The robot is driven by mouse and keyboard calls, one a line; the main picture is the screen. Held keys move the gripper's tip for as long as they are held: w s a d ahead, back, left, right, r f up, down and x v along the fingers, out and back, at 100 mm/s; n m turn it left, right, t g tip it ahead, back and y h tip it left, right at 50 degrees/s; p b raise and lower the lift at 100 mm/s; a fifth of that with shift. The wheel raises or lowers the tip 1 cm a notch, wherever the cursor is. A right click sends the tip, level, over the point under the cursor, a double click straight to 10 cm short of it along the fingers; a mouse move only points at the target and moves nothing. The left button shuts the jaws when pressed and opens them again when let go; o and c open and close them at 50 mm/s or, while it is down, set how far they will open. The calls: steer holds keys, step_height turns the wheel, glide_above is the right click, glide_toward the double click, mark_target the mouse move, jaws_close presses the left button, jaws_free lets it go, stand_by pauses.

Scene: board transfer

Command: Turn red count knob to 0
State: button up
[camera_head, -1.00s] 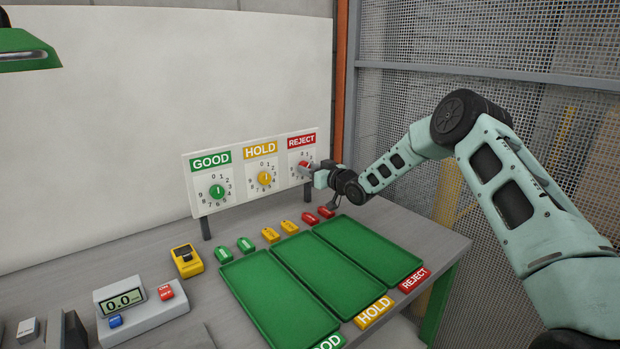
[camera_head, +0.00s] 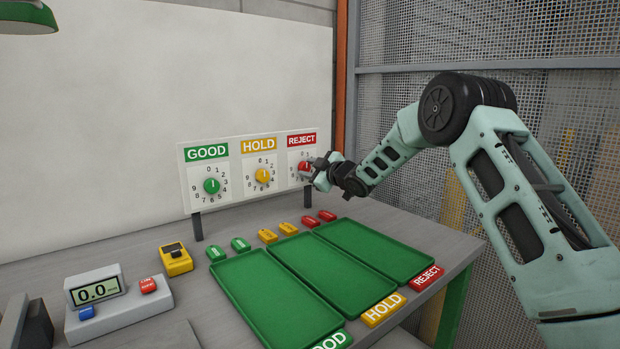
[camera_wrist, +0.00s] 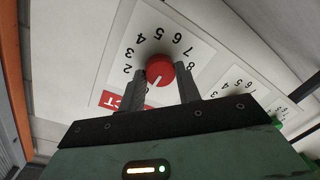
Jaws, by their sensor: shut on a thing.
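The red knob (camera_head: 304,167) is on the dial under the REJECT label (camera_head: 301,140), at the right end of the white dial board (camera_head: 230,190). My gripper (camera_head: 312,167) is at it from the right. In the wrist view, which shows the dial upside down, the red knob (camera_wrist: 159,68) sits between the two fingers of my gripper (camera_wrist: 161,88), which are shut on it. Its white pointer line points down and slightly left, towards the REJECT label. Digits 2 to 8 show around it; the 0 is hard to make out beside the fingers.
The green knob (camera_head: 211,186) and yellow knob (camera_head: 263,177) are to the left on the same board. Green trays (camera_head: 277,302), small coloured tags, a yellow device (camera_head: 176,260) and a display box (camera_head: 120,300) stand on the grey table. A mesh fence (camera_head: 400,100) is behind my arm.

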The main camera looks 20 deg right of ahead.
steer(key=shift+n, duration=0.3)
steer(key=o, duration=1)
steer(key=shift+s, duration=0.1)
steer(key=b+v, duration=0.2)
steer(key=v, duration=1.5)
steer(key=shift+s+b, duration=0.15)
steer(key=shift+b, duration=0.2)
